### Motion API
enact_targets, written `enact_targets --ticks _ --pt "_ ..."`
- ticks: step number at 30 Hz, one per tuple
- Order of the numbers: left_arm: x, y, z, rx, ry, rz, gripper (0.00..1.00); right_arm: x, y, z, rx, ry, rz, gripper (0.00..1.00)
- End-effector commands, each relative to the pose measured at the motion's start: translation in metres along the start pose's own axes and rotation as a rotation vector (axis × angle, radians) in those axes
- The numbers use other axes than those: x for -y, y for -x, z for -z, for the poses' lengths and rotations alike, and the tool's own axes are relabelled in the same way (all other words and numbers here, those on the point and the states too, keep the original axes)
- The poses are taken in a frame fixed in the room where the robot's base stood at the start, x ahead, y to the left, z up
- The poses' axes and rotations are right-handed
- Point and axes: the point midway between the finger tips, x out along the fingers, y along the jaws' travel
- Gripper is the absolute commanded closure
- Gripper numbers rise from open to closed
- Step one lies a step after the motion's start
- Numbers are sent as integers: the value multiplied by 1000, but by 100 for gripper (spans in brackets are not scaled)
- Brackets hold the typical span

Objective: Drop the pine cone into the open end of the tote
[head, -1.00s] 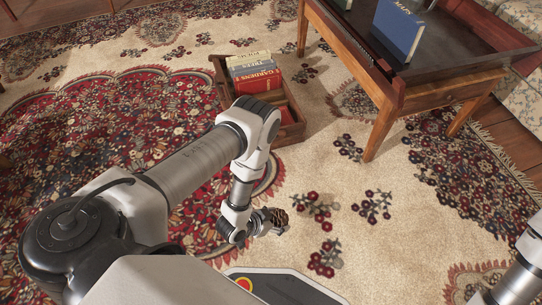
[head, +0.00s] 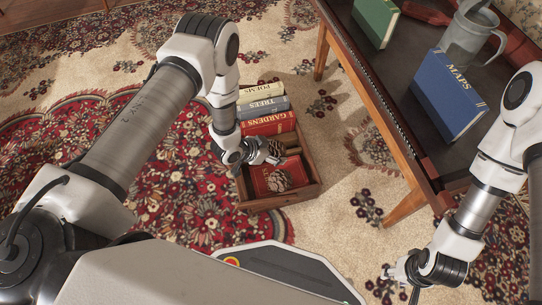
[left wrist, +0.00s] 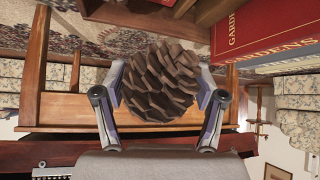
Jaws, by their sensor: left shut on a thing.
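The tote is a low wooden box (head: 284,200) on the rug in the head view. Books stand in its far part and its near end is open. My left gripper (head: 273,154) is over the tote, shut on a brown pine cone (head: 276,147). The left wrist view shows the pine cone (left wrist: 160,82) between both fingers. A brown, rounded patch (head: 279,181) shows over a red book in the near end; I cannot tell whether it is another cone or a shadow. My right gripper (head: 402,282) is low at the right, with nothing visible in it; its opening is unclear.
Books on gardens, trees and poems (head: 266,108) stand upright in the tote, near my left gripper. A wooden table (head: 400,100) to the right bears a blue book (head: 450,95), a green book (head: 376,20) and a grey jug (head: 470,40). Bare rug lies between tote and table.

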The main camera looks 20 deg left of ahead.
Motion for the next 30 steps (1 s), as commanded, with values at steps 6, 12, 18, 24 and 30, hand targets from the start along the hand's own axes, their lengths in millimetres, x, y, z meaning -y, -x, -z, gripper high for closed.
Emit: enact_targets --ticks 6,12,18,24,30 --pt "1 -23 -24 0 1 0 55 0 -30 0 1 -1 0 60" --pt "2 -40 -40 -1 0 1 55 0 -50 0 1 0 0 60" --pt "2 -41 -41 -1 0 1 55 0 -51 0 0 0 0 60" --pt "2 -41 -41 -1 1 1 1 0 -50 0 0 0 0 60" --pt "2 -41 -41 -1 1 1 1 0 -50 0 0 0 0 60"
